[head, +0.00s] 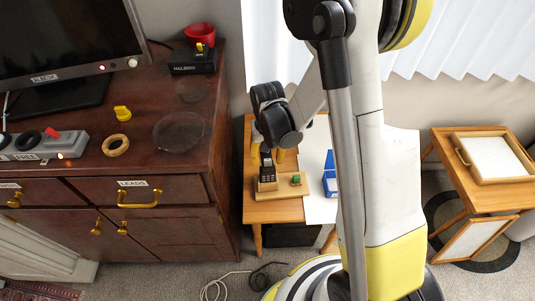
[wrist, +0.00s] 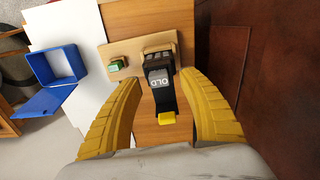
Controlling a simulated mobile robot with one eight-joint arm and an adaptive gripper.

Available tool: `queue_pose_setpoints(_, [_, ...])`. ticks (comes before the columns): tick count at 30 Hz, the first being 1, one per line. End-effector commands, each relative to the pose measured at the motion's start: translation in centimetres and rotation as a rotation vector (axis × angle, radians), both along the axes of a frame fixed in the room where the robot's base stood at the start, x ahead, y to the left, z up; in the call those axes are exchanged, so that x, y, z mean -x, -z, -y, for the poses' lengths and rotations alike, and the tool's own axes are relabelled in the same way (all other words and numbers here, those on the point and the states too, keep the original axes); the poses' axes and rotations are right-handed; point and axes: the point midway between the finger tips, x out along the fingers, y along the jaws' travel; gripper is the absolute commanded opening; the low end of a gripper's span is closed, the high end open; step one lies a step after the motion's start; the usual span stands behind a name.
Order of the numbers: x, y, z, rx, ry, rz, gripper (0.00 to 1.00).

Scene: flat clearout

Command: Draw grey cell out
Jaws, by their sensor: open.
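A small grey block marked OLD (wrist: 158,78), which looks like the grey cell, sits in a black holder (wrist: 157,57) on a light wooden board (wrist: 120,48). A black strip (wrist: 164,101) with a yellow end (wrist: 167,118) extends from it toward my wrist. The holder and board (head: 266,195) also show in the head view. A green block (wrist: 117,65) sits on the board's left. My gripper (wrist: 161,82) is open and empty, its yellow fingers on either side of the grey block and strip, apart from them. Whether the strip is fixed to the block, I cannot tell.
An open blue box (wrist: 67,65) stands on a white sheet (wrist: 88,105) left of the board in the wrist view. In the head view, a dark wooden cabinet (head: 170,220) rises left of the small table (head: 285,212). A wooden tray (head: 490,158) sits at right.

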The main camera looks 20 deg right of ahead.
Motion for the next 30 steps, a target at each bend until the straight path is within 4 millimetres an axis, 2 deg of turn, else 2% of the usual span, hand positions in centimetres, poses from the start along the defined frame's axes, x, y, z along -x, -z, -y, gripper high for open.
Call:
queue_pose_setpoints(10, [0.03,0.31,0.0,0.0,0.0,0.0,0.47])
queue_pose_setpoints(12, [0.02,0.31,0.0,0.0,0.0,0.0,0.26])
queue_pose_setpoints(15, [0.02,0.31,0.0,0.0,0.0,0.0,0.0])
queue_pose_setpoints(20, [0.02,0.32,0.0,0.0,0.0,0.0,0.0])
queue_pose_setpoints(21, [0.02,0.32,0.0,0.0,0.0,0.0,0.09])
queue_pose_setpoints(22, [0.02,0.32,0.0,0.0,0.0,0.0,0.0])
queue_pose_setpoints(30, [0.02,0.3,0.0,0.0,0.0,0.0,0.0])
